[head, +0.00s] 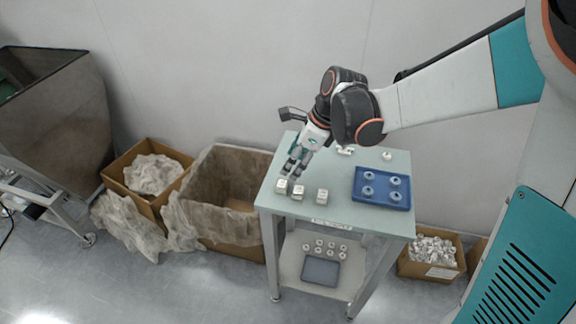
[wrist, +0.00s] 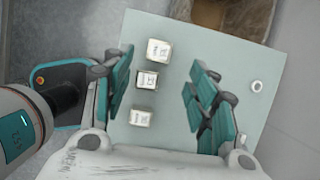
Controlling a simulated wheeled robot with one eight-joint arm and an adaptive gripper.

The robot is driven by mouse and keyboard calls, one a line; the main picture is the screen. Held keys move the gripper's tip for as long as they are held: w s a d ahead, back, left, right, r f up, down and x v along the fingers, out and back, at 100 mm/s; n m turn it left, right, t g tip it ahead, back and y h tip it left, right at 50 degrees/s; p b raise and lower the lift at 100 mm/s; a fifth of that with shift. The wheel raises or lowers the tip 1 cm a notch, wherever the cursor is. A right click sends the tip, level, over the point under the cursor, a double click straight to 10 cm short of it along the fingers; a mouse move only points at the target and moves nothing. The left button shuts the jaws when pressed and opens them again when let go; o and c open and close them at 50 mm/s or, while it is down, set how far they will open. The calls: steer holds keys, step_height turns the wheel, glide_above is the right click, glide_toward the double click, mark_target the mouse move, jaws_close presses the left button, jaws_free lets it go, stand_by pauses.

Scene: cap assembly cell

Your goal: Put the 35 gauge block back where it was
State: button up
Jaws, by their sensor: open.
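Three small pale gauge blocks with labels stand in a row along the table's front left: a left block (head: 281,187), a middle block (head: 298,191) and a right block (head: 321,196). The wrist view shows them too, as a top block (wrist: 158,51), a middle block (wrist: 147,79) and a bottom block (wrist: 139,118). The labels are too small to read, so I cannot tell which is the 35. My gripper (head: 293,169) points down above the table, just behind the left and middle blocks. In the wrist view my gripper (wrist: 162,92) is open with nothing held.
A blue tray (head: 383,203) with several white ring-like parts lies on the table's right. A small white part (head: 387,155) stands behind it. The lower shelf (head: 290,262) carries more parts and a grey tray. Cardboard boxes stand on both sides. The table's front middle is clear.

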steer(key=s+d+r+n+t+h, duration=0.2)
steer(key=s+d+r+n, duration=0.3)
steer(key=s+n, duration=0.4)
steer(key=s+d+r+n+t+h, duration=0.2)
steer(key=s+d+r+n, duration=0.4)
steer(key=s+n, duration=0.4)
steer(key=shift+s+d+n+t, duration=0.15)
steer(key=shift+d+n+t, duration=0.7)
steer(key=shift+n, duration=0.65)
